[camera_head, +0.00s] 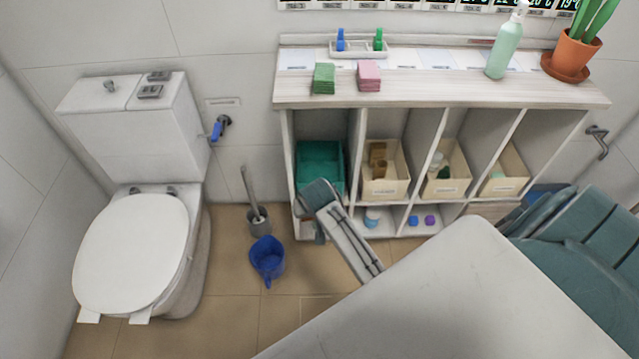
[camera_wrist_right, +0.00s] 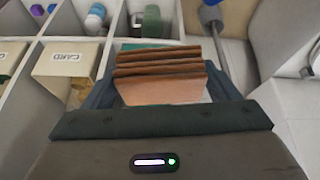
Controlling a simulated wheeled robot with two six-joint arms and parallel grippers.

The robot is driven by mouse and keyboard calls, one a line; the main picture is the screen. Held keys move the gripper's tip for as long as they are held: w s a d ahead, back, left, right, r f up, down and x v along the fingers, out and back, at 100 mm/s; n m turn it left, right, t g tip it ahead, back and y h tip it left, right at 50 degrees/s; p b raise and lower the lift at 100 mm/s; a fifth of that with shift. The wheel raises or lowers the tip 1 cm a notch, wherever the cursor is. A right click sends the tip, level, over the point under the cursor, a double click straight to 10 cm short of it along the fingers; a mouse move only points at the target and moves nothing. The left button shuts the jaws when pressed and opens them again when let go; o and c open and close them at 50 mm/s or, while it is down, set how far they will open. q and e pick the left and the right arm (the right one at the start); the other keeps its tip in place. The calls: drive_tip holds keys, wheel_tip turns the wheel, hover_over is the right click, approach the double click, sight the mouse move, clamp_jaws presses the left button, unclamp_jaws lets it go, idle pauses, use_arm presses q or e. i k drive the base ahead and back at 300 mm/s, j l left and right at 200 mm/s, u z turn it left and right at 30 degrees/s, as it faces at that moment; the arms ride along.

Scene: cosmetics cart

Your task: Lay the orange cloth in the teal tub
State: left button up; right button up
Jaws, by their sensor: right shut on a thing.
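The teal tub (camera_head: 321,158) sits in the leftmost upper compartment of the shelf unit. My right gripper (camera_head: 318,196) is at the front of this compartment and covers the tub's lower front edge in the head view. In the right wrist view, my right gripper (camera_wrist_right: 158,92) is shut on the folded orange cloth (camera_wrist_right: 160,72), which shows as several stacked brown-orange layers. A teal strip of the tub shows behind the cloth. The cloth is hidden in the head view, and I cannot tell if it touches the tub. My left gripper is not in view.
Cream bins (camera_head: 385,185) fill the compartments to the right of the tub. Green cloths (camera_head: 324,79) and pink cloths (camera_head: 369,76) lie on the shelf top.

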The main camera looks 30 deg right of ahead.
sight(320, 178)
drive_tip(key=i+l, duration=0.8)
drive_tip(key=i, duration=0.05)
